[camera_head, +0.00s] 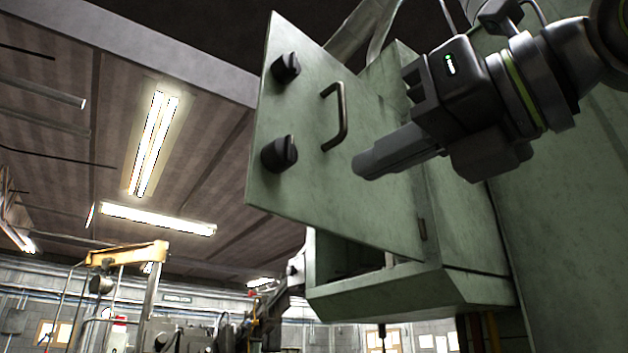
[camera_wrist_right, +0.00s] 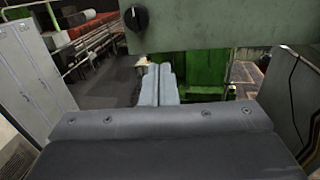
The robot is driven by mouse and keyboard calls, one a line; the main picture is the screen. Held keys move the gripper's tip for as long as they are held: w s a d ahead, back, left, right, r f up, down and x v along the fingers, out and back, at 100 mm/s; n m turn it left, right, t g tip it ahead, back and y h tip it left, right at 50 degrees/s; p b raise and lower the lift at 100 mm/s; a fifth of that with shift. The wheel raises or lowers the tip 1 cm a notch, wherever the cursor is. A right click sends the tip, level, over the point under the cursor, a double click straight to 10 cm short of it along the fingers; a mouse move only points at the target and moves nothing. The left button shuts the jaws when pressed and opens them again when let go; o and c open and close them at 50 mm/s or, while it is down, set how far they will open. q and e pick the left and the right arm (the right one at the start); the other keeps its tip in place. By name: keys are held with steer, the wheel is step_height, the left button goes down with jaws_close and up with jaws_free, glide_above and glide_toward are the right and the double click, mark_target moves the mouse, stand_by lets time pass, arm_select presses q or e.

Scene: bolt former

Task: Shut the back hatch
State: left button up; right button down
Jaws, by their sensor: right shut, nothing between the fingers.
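The back hatch (camera_head: 300,187) is a pale green metal door with two black knobs and a dark bar handle (camera_head: 338,116). It stands swung open from a green box housing (camera_head: 425,289), whose opening shows below and behind it. My right gripper (camera_head: 362,170) is shut and empty, in front of the hatch face, just below and right of the handle. I cannot tell whether it touches the hatch. In the right wrist view the shut fingers (camera_wrist_right: 158,84) point ahead, with the hatch's lower part and one knob (camera_wrist_right: 137,18) above them. My left gripper is out of view.
A large green machine wall (camera_head: 560,240) stands at the right, close to my right arm. A yellow-topped machine (camera_head: 127,254) is at the lower left. Grey lockers (camera_wrist_right: 30,75) and a railing (camera_wrist_right: 92,45) show in the wrist view. The space left of the hatch looks free.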

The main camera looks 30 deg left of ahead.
mark_target(294, 204)
steer(key=p+x, duration=0.1)
steer(key=x, duration=0.1)
steer(key=p+x, duration=0.1)
steer(key=x, duration=0.2)
steer(key=p+x, duration=0.1)
steer(key=x, duration=0.1)
steer(key=shift+w+a+r+p, duration=0.1)
steer(key=shift+w+a+p, duration=0.2)
steer(key=shift+w+p, duration=0.1)
steer(key=shift+p+x, duration=0.35)
steer(key=shift+x, duration=0.4)
steer(key=shift+s, duration=0.15)
